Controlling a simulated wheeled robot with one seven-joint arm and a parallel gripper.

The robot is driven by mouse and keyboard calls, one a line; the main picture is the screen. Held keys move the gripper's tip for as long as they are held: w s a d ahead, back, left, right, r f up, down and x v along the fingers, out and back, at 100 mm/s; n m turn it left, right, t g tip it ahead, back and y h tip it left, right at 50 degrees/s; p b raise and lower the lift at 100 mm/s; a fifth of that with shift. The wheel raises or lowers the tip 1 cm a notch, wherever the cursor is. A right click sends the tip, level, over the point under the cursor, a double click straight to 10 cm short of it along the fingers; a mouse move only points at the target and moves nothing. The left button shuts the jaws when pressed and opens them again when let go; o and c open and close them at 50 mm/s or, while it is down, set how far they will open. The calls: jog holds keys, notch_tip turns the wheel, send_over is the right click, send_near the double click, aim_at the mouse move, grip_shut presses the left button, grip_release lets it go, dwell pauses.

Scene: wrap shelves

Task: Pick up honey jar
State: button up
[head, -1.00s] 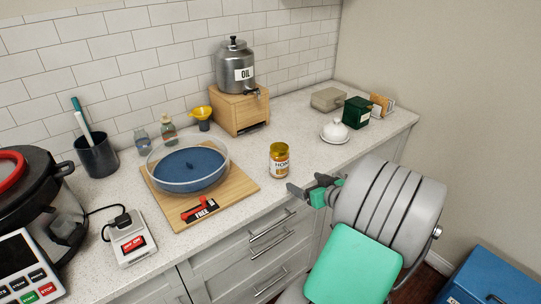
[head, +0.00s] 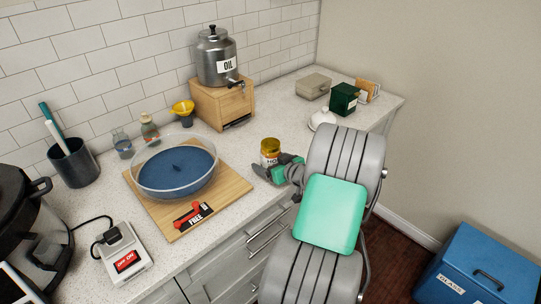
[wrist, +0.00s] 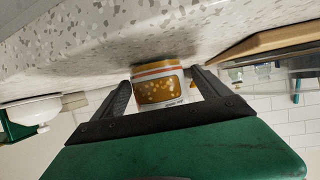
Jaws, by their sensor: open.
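The honey jar (head: 270,148) stands upright on the speckled counter, with a gold lid and a white label. My gripper (head: 272,176) is at the counter's front edge, just in front of the jar, and hides its lower part in the head view. In the wrist view the jar (wrist: 159,87) shows between the two open fingers of my gripper (wrist: 160,92), with a gap on each side. I cannot tell how deep the jar sits between the fingers.
A wooden board (head: 235,187) with a glass dish (head: 139,187) lies left of the jar. A white lidded dish (head: 322,117) stands to the right, partly behind my arm. An oil dispenser (head: 213,66) on a wooden stand is behind. Drawers are below the counter.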

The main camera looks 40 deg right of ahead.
jog(key=shift+s, duration=0.1)
jog(key=shift+c, duration=0.5)
grip_shut()
jog(key=shift+r, duration=0.1)
